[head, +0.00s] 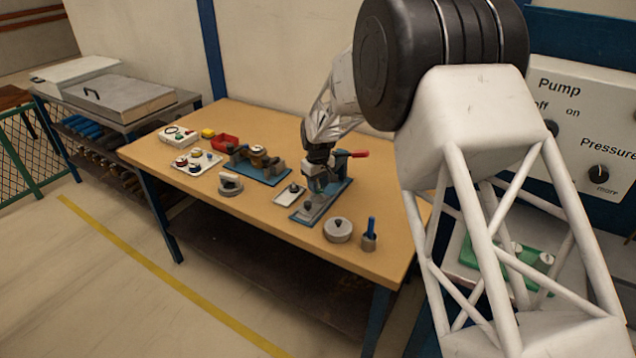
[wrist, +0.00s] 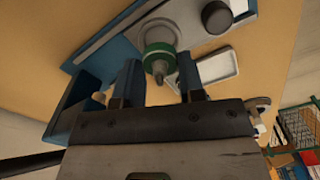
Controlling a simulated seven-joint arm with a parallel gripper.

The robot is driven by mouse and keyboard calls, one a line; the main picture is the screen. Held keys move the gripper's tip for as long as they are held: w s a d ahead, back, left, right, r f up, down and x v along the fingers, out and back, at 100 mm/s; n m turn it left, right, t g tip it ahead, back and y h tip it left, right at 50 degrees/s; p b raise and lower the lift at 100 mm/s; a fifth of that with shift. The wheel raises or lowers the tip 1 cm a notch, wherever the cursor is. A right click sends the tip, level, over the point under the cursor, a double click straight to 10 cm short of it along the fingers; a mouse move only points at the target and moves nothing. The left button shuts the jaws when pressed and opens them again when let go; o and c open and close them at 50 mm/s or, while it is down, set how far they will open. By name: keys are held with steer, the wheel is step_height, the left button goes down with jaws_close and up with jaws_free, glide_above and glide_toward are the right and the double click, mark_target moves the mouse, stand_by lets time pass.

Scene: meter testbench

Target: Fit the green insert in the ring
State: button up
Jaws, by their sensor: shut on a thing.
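In the wrist view, the green insert (wrist: 158,48) is a round green collar with a grey pointed stem facing me. It sits between the fingertips of my gripper (wrist: 159,66), which is shut on it. Directly behind the insert is a pale grey ring (wrist: 160,29), lined up with it or nearly so. The insert hides part of the ring, and I cannot tell whether the two touch. In the head view, my gripper (head: 318,157) is low over a blue fixture (head: 318,207) with a red handle (head: 358,154); insert and ring are hidden there.
A white tray (head: 283,199) lies left of the fixture, a grey lidded disc (head: 338,231) and a blue-handled tool in a holder (head: 370,237) to its right. A second blue fixture (head: 265,174), a red bin (head: 224,141) and a small-parts tray (head: 185,166) stand farther left.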

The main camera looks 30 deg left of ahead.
steer(key=shift+f, duration=1.55)
stand_by(2.5)
steer(key=o, duration=1.2)
steer(key=shift+o, duration=0.2)
steer(key=shift+r, duration=0.15)
steer(key=shift+r, duration=3.35)
steer(key=shift+d, duration=0.1)
